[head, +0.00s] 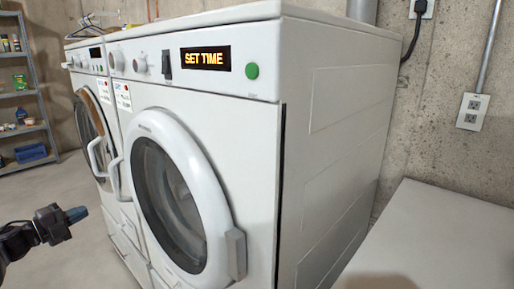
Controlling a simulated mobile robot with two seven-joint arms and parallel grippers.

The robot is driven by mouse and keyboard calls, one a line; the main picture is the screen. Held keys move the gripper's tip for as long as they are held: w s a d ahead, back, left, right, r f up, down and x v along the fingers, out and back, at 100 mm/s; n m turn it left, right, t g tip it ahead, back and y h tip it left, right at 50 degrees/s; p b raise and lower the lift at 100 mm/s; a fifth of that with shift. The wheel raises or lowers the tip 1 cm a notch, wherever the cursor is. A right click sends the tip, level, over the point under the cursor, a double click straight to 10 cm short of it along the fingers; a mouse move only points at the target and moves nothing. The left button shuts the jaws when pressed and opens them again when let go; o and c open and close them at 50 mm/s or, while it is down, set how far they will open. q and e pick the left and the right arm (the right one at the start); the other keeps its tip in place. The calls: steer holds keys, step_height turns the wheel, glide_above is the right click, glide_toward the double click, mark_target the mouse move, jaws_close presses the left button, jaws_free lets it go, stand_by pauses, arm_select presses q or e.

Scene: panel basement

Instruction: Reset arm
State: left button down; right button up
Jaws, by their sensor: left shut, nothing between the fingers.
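My left gripper (75,215) is at the lower left of the head view, its dark arm coming in from the left edge. Its blue-tipped fingers are shut with nothing between them. It is in front of and apart from the white washing machines. The nearer machine (335,125) has its round door (215,185) closed and a display (206,58) reading "SET TIME", with a green button (252,71) beside it. My right gripper is not in view.
A second white machine (92,92) stands to the left of the nearer one. A metal shelf (42,95) with small items is at the far left. A white surface (440,240) fills the lower right. Open floor (60,185) lies left of the machines.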

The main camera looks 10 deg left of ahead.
arm_select(q)
steer(key=s+d+f+n+y+p, duration=0.3)
steer(key=s+d+f+n, duration=0.4)
steer(key=s, duration=0.3)
steer(key=s+d+f+n+y+p, duration=0.25)
steer(key=s+d+f+n, duration=0.25)
steer(key=s+d+f, duration=0.4)
steer(key=s+d+r+n+g+y+p, duration=0.1)
steer(key=s+d+n+g+p, duration=0.1)
steer(key=s+d+n, duration=0.3)
steer(key=s+d+r+n+g+y+p, duration=0.1)
steer(key=s+d+n+g+p, duration=0.2)
steer(key=s+d, duration=0.7)
steer(key=s+n, duration=0.2)
steer(key=s, duration=0.5)
steer(key=shift+d+r+y, duration=0.15)
steer(key=shift+d+y, duration=0.2)
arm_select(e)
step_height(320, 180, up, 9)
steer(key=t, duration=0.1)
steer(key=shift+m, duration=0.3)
arm_select(q)
steer(key=shift+s, duration=0.1)
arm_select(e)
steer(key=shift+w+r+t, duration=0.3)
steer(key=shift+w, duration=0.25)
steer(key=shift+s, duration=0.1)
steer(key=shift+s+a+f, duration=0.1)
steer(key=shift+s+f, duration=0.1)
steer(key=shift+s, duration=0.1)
